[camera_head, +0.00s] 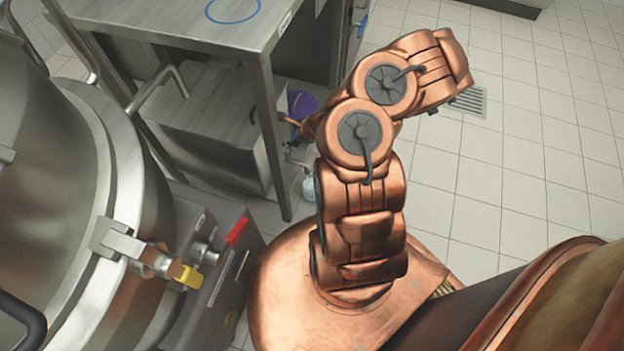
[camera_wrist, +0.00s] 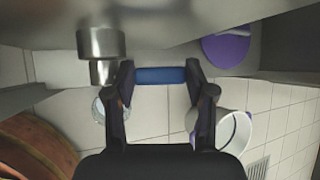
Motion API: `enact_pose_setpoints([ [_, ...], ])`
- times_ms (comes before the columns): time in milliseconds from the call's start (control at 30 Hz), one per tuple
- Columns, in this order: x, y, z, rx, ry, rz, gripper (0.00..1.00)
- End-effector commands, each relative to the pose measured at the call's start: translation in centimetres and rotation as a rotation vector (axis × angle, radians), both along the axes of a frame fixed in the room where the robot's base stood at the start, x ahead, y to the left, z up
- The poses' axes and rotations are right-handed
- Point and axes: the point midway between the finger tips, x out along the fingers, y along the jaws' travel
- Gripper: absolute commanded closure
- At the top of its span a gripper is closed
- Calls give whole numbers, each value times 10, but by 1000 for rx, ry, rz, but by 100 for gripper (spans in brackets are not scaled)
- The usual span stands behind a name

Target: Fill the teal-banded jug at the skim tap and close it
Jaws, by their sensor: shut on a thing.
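My gripper (camera_wrist: 160,70) is shut on a blue bar-shaped handle (camera_wrist: 160,77), which lies crosswise between the fingertips in the wrist view. A steel cylinder with a narrower lower end, perhaps a tap body (camera_wrist: 101,43), shows just left of the fingers. A pale round vessel with a bluish tint (camera_wrist: 98,107) is partly hidden behind the left finger. It may be the teal-banded jug, but its band and contents cannot be made out. A pale vessel (camera_head: 308,188) also stands low beside the table leg in the head view. There my gripper is mostly hidden by my arm.
A white container with a purple edge (camera_wrist: 232,132) is behind the right finger; a purple round thing (camera_wrist: 227,47) is above it. A steel tank (camera_head: 75,190) with a red lever (camera_head: 237,231) and yellow part (camera_head: 190,277) stands left. The tiled floor (camera_head: 510,150) right is clear.

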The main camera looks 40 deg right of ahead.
Motion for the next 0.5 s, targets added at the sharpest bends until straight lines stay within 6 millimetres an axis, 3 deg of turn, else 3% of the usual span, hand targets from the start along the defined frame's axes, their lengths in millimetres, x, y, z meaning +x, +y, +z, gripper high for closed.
enact_pose_setpoints([
  [500, 3, -4, -14, 204, 126, 5, 82],
])
